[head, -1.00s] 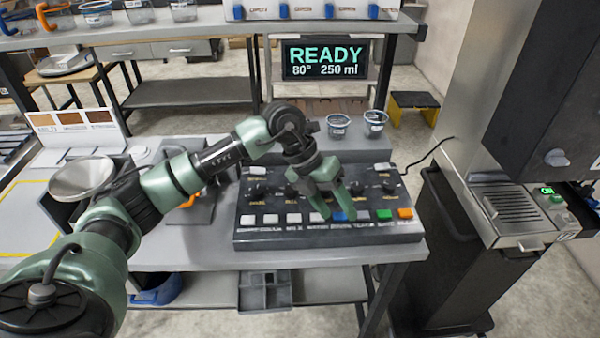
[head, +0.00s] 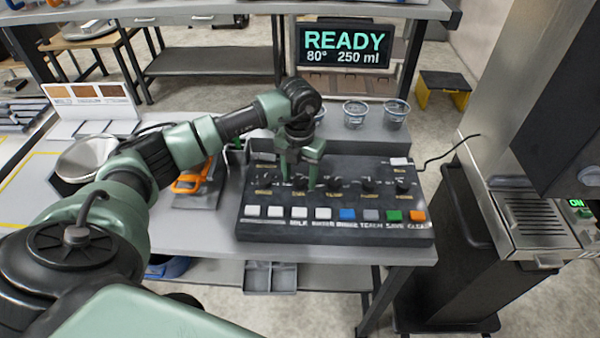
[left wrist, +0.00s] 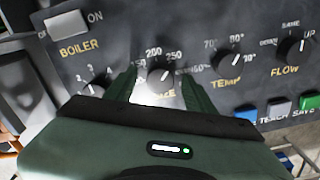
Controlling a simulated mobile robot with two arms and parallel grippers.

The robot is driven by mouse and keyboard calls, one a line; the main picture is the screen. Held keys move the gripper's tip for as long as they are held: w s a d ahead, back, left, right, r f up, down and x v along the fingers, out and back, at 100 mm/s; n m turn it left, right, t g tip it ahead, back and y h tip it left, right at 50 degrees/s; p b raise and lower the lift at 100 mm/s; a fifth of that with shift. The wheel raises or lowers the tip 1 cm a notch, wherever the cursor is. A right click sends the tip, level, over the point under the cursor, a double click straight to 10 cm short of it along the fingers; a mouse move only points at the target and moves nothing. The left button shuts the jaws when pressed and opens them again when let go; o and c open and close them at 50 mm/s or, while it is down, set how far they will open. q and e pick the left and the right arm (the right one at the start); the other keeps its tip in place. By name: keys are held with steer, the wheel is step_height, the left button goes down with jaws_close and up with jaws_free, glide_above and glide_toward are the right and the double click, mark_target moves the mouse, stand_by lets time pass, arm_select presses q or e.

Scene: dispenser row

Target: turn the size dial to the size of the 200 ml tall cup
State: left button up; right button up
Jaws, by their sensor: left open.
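The size dial (left wrist: 162,77) is a dark knob with 150, 200 and 250 marked around it. Its pale mark seems to point up and right, toward 250. My left gripper (head: 299,183) is open over the dial row of the dark control panel (head: 340,233). In the left wrist view, its two fingers (left wrist: 163,90) stand on either side of the size dial; I cannot tell whether they touch it. The display (head: 345,47) reads READY, 80° and 250 ml. Clear cups (head: 395,114) stand behind the panel, one partly hidden by my gripper. My right gripper is not in view.
The temp dial (left wrist: 230,60) and flow dial (left wrist: 300,45) sit right of the size dial. A button row (head: 347,214) runs along the panel's front. An orange-handled item (head: 190,181) lies left of the panel. A tall steel machine (head: 530,120) stands at right.

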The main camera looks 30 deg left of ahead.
arm_select(q)
steer(key=shift+s, duration=0.1)
steer(key=c, duration=1.1)
jaws_close()
steer(key=shift+n, duration=0.4)
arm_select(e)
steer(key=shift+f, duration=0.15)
arm_select(q)
steer(key=n+b, duration=0.1)
steer(key=n, duration=0.2)
steer(key=shift+n, duration=0.3)
steer(key=shift+r+n+b, duration=0.1)
steer(key=shift+n+b, duration=0.25)
steer(key=shift+n, duration=1.85)
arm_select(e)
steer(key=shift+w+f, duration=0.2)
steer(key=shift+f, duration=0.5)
